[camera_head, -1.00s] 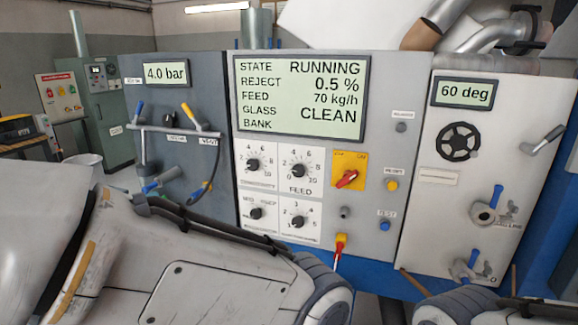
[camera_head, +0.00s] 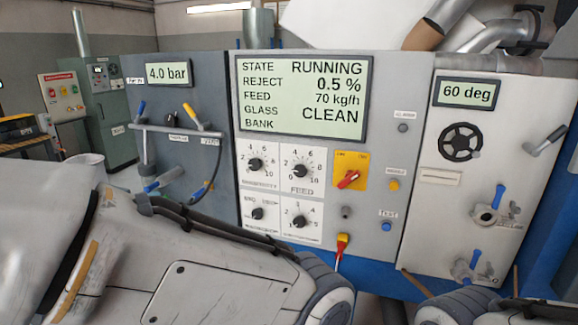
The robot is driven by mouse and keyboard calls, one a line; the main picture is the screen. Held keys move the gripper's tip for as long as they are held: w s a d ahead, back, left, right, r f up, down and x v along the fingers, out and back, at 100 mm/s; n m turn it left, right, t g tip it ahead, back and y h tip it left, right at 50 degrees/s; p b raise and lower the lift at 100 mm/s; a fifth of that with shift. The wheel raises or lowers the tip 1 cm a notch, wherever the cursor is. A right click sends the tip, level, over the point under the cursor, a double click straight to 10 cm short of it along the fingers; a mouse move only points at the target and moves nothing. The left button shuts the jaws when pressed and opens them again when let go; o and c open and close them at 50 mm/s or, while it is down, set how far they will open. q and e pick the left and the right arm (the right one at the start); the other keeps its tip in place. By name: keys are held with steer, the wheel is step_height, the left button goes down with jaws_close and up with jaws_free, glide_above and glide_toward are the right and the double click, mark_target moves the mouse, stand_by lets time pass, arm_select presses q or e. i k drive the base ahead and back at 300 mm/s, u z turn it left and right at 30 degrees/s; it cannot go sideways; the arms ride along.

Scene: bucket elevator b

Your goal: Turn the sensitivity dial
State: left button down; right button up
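The sensitivity dial (camera_head: 255,165) is a black knob on a white scale plate, top left of a block of dials on the grey control panel. Its pointer direction is too small to read surely. Its label below is blurred. The feed dial (camera_head: 301,171) is to its right, with two more dials below, a lower left one (camera_head: 257,213) and a lower right one (camera_head: 299,221). A large arm link of mine covers the lower left. Neither gripper shows, and nothing touches the sensitivity dial.
Above the dials a display (camera_head: 302,96) reads RUNNING, 0.5 %, 70 kg/h, CLEAN. A red switch on a yellow plate (camera_head: 350,170) is right of the dials. A left panel carries a bar with valve handles (camera_head: 176,130). A handwheel (camera_head: 460,143) is on the right panel.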

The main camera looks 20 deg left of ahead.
mark_target(254, 164)
steer(key=k, duration=0.5)
steer(key=u, duration=2.25)
steer(key=i, duration=1.35)
steer(key=z, duration=2.2)
